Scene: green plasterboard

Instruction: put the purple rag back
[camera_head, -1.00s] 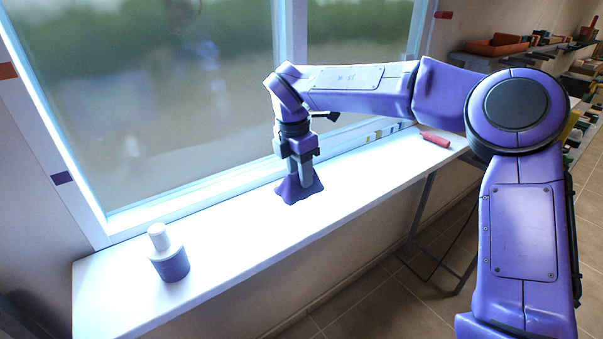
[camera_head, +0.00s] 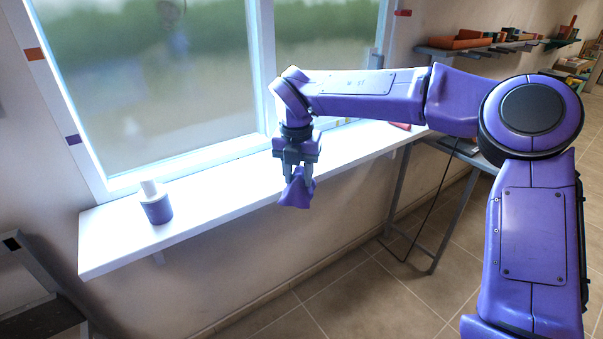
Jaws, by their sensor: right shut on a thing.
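The purple rag (camera_head: 295,192) hangs bunched from my right gripper (camera_head: 299,176), which is shut on it. The gripper points down and holds the rag just in front of the white sill's front edge, with the floor and wall below. The white window sill (camera_head: 225,195) runs under the window. My left gripper is not in view.
A bottle with a purple base and white top (camera_head: 155,203) stands upright on the sill's left part. A red object (camera_head: 400,126) lies at the far right end, partly behind my arm. Shelves with an orange tray (camera_head: 460,40) are at the back right. A dark grey object (camera_head: 45,315) stands at lower left.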

